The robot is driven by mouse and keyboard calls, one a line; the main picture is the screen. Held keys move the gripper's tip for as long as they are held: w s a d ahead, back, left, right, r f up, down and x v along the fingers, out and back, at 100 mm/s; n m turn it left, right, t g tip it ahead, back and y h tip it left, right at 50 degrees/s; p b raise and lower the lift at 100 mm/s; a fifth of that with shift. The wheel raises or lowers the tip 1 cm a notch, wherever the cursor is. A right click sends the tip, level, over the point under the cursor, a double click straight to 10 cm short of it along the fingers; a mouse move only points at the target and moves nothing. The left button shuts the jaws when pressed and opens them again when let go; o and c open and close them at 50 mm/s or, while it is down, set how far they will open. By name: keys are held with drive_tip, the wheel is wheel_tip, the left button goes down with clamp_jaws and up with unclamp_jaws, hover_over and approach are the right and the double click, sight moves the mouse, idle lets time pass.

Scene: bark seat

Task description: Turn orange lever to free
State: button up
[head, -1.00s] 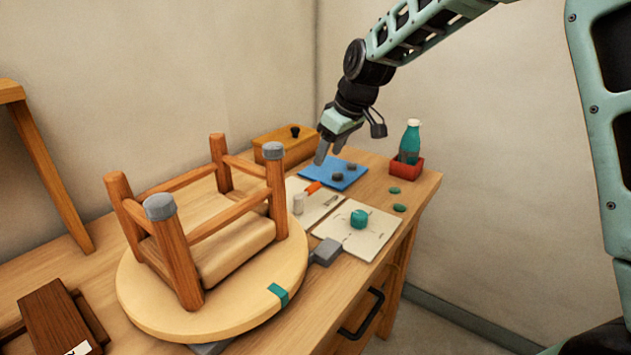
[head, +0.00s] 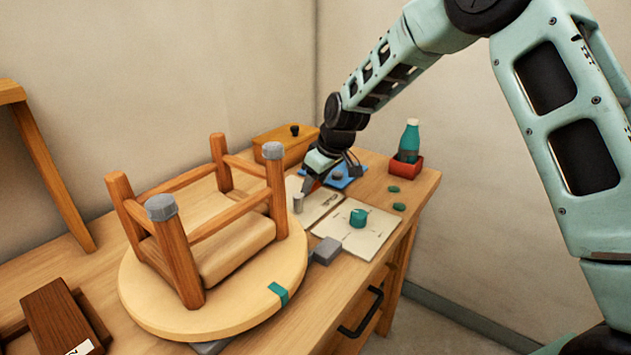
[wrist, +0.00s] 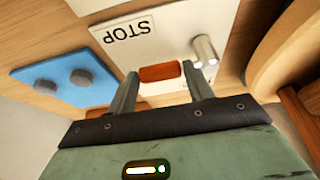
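The orange lever (wrist: 160,72) lies on a white plate (wrist: 170,35) in the wrist view. The plate bears a STOP label (wrist: 128,30) and an upright silver post (wrist: 206,50). My gripper (wrist: 160,76) is open, with one fingertip at each end of the lever. Small gaps seem to remain, and I cannot tell whether either finger touches it. In the head view my gripper (head: 308,187) is low over the back of the plate (head: 322,208), beside the post (head: 298,202), and largely hides the lever there.
An upturned wooden stool (head: 235,235) stands on a round turntable (head: 235,308) to the left. A blue mat (wrist: 50,70) with dark round pads lies beside the plate. A second plate (head: 375,238) with a teal knob (head: 358,217) is nearer. A bottle (head: 409,140) stands in a red holder.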

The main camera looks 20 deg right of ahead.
drive_tip(key=c, duration=0.8)
drive_tip(key=shift+c, duration=0.2)
